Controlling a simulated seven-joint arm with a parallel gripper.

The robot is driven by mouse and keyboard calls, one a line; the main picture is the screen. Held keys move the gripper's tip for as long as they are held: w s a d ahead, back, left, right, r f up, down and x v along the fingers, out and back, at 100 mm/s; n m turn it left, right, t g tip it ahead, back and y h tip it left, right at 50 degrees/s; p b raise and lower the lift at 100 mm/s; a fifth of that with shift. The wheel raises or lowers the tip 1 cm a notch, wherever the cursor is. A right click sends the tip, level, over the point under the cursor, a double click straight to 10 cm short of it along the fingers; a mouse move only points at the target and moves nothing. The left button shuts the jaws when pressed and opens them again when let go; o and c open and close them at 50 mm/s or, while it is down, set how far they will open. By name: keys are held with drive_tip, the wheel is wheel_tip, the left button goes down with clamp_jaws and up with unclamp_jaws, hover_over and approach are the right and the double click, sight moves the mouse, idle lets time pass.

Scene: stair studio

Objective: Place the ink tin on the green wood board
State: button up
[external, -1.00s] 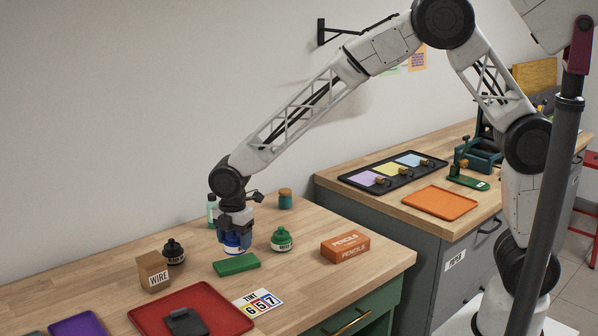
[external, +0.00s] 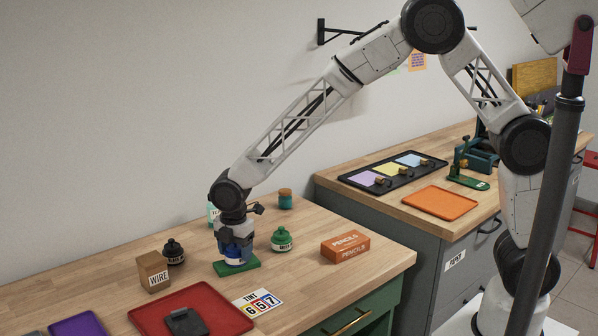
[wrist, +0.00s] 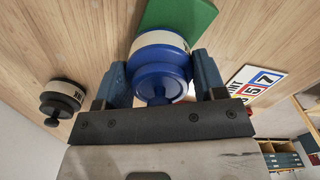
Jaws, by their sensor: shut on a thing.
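The blue ink tin (external: 234,261) has a white label band and a dark blue cap. My gripper (external: 235,252) is shut on it, with one finger on each side, and points down. The tin also shows between the fingers in the wrist view (wrist: 160,68). The green wood board (external: 250,267) lies flat on the wooden table beneath the tin and gripper. It extends from behind the tin in the wrist view (wrist: 180,18). The tin looks upright over the board; I cannot tell whether its base touches it.
A tint card (external: 258,303) and red tray (external: 215,317) lie in front. A PENCILS box (external: 345,247) is farther right.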

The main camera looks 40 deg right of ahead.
drive_tip(key=o, duration=1.2)
drive_tip(key=shift+f, duration=0.1)
drive_tip(key=shift+c, duration=0.2)
drive_tip(key=shift+r, duration=0.2)
wheel_tip(320, 180, up, 12)
drive_tip(key=shift+f, duration=0.1)
drive_tip(key=shift+d, duration=0.1)
